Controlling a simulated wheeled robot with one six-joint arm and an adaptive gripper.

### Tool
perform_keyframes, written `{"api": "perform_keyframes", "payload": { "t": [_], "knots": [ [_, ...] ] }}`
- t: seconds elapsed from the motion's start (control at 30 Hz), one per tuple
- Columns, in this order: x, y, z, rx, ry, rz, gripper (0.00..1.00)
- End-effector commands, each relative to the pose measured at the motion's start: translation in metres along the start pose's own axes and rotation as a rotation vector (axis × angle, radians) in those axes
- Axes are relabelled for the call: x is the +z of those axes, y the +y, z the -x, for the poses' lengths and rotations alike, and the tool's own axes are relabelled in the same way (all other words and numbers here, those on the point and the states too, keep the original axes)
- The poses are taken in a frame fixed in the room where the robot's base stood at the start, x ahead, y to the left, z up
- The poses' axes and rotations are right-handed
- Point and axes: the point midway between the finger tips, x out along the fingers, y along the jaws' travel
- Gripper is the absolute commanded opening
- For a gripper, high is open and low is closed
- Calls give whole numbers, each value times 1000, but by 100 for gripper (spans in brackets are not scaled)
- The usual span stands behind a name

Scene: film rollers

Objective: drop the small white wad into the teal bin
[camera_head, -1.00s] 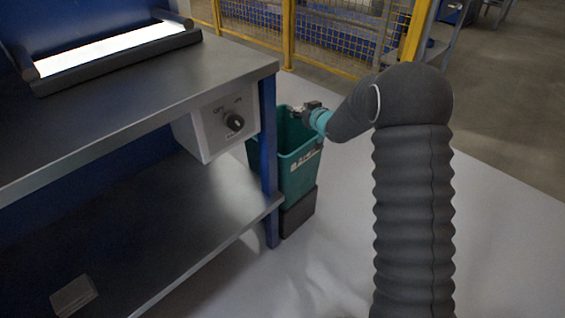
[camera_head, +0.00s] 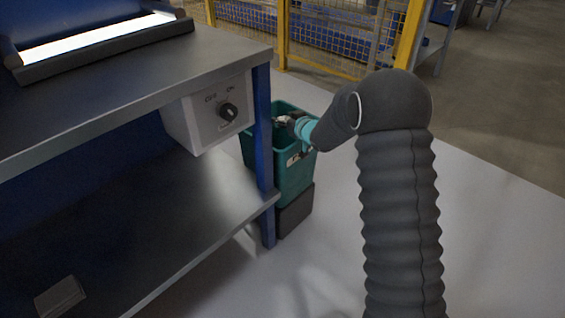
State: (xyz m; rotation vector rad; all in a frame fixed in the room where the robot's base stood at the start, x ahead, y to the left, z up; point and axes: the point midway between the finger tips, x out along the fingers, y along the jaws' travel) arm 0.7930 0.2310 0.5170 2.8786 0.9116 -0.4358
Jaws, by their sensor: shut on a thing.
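The teal bin (camera_head: 295,179) stands on the floor at the right end of the metal bench, on a dark base. Its left side is partly hidden by the blue bench leg. My gripper (camera_head: 279,121) is at the bin's mouth, reaching in from the right, with its fingers over the opening. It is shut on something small. A pale spot at the fingertips seems to be the white wad, but it is too small to make out clearly.
The metal bench (camera_head: 110,95) with its blue leg (camera_head: 263,130) is close to the left of the bin. A white control box (camera_head: 208,112) with a black knob hangs under its top. A yellow fence (camera_head: 281,35) stands behind. The floor to the right is clear.

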Motion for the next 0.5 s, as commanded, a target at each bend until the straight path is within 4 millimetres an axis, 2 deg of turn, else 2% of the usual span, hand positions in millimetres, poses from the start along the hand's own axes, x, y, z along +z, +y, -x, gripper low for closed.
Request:
{"api": "perform_keyframes", "payload": {
  "t": [0.23, 0.27, 0.37, 0.5],
  "knots": [
    [1, 0, 0, 0, 0, 0, 39],
    [1, 0, 0, 0, 0, 0, 60],
    [1, 0, 0, 0, 0, 0, 85],
    [1, 0, 0, 0, 0, 0, 85]
  ]
}}
